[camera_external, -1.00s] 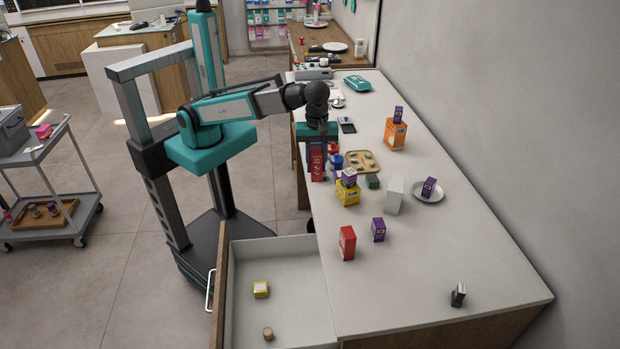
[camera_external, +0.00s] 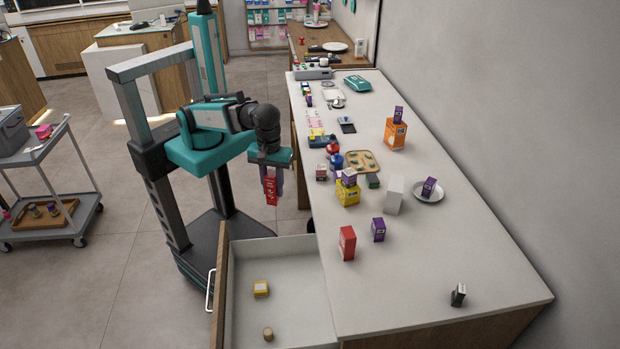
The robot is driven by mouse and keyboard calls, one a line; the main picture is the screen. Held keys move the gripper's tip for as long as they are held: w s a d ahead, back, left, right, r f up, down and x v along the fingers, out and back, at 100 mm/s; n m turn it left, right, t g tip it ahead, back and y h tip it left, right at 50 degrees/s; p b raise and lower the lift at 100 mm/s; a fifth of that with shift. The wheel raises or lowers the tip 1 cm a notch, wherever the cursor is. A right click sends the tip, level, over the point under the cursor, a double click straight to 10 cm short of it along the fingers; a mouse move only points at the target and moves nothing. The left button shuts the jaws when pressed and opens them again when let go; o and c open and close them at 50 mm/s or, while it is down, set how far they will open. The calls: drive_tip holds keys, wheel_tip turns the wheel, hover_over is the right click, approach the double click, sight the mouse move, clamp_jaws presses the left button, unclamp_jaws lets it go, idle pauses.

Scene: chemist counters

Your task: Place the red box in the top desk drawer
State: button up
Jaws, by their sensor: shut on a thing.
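My gripper (camera_external: 271,184) is shut on a tall red box (camera_external: 271,191) and holds it upright in the air. It is beside the counter's left edge, behind the open drawer. The top desk drawer (camera_external: 285,293) is pulled out to the left and holds a small yellow box (camera_external: 261,289) and a small brown cylinder (camera_external: 267,334). Much of its white floor is bare. A second red box (camera_external: 347,243) stands on the counter near the drawer.
The counter (camera_external: 420,290) carries a purple box (camera_external: 378,229), a yellow box (camera_external: 347,193), a white box (camera_external: 394,195), a wooden tray (camera_external: 377,161) and a plate (camera_external: 422,197). The drawer front (camera_external: 221,300) stands up on the left. The floor is open beside my base.

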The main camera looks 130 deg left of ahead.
hover_over(281, 268)
wheel_tip(281, 268, down, 26)
drive_tip(key=shift+f, duration=0.15)
idle(0.5)
drive_tip(key=shift+d, duration=0.1)
drive_tip(key=shift+f, duration=0.1)
drive_tip(key=shift+f+p, duration=0.55)
drive_tip(key=shift+f, duration=2.25)
drive_tip(key=shift+f+p, duration=0.5)
drive_tip(key=shift+f, duration=1.6)
drive_tip(key=shift+f, duration=0.1)
drive_tip(key=o, duration=1.2)
